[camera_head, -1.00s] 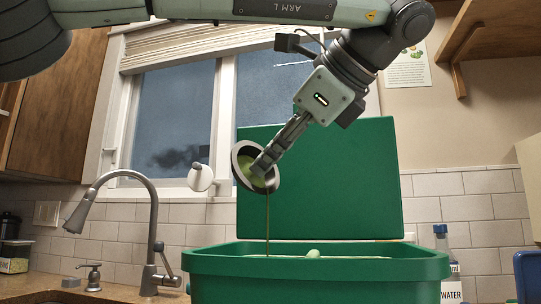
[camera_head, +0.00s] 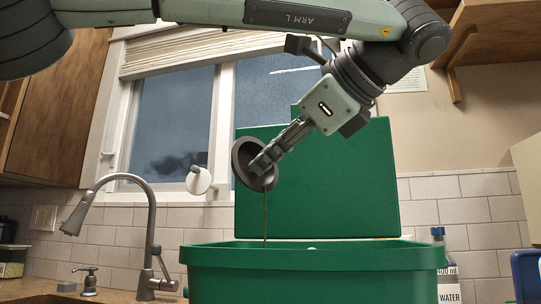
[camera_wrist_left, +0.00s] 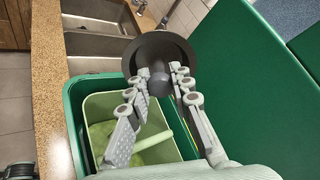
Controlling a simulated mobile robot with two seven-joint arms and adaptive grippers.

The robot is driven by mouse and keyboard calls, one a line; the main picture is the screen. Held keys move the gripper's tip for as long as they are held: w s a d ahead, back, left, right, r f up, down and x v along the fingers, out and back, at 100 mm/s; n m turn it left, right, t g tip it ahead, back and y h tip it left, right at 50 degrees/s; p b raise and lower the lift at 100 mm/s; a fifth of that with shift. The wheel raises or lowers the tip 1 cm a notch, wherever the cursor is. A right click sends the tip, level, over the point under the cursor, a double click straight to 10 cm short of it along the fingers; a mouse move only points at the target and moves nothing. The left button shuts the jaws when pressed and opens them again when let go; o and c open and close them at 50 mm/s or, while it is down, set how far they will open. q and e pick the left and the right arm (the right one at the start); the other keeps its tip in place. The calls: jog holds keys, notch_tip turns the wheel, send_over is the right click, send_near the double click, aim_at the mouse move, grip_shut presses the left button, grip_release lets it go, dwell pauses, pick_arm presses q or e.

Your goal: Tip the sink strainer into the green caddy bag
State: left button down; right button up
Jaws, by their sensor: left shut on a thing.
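My left gripper (camera_head: 262,163) is shut on the central stem of the grey sink strainer (camera_head: 241,158), a round dish held tilted on its side above the open green caddy (camera_head: 320,268). A thin brown strand hangs from the strainer's lower edge down to the caddy's opening. In the left wrist view the two fingers (camera_wrist_left: 160,86) close on the stem under the dark strainer dish (camera_wrist_left: 160,44). Below it, a light green liner (camera_wrist_left: 118,110) sits inside the caddy, with pale green stuff at its bottom. My right gripper is not in view.
The caddy's raised green lid (camera_head: 340,190) stands behind the strainer. A tap (camera_head: 150,220) and soap pump (camera_head: 90,280) are at left. A water bottle (camera_head: 450,270) stands right of the caddy. The sink (camera_wrist_left: 95,45) lies beyond the caddy in the wrist view.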

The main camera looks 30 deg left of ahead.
pick_arm(q)
jog(key=shift+d+f+y, duration=0.15)
jog(key=shift+y, duration=0.15)
jog(key=shift+d+t+y, duration=0.1)
jog(key=shift+t+y, duration=0.2)
jog(key=shift+s+d+f+p, duration=0.1)
jog(key=shift+f+p, duration=0.1)
jog(key=shift+p, duration=0.2)
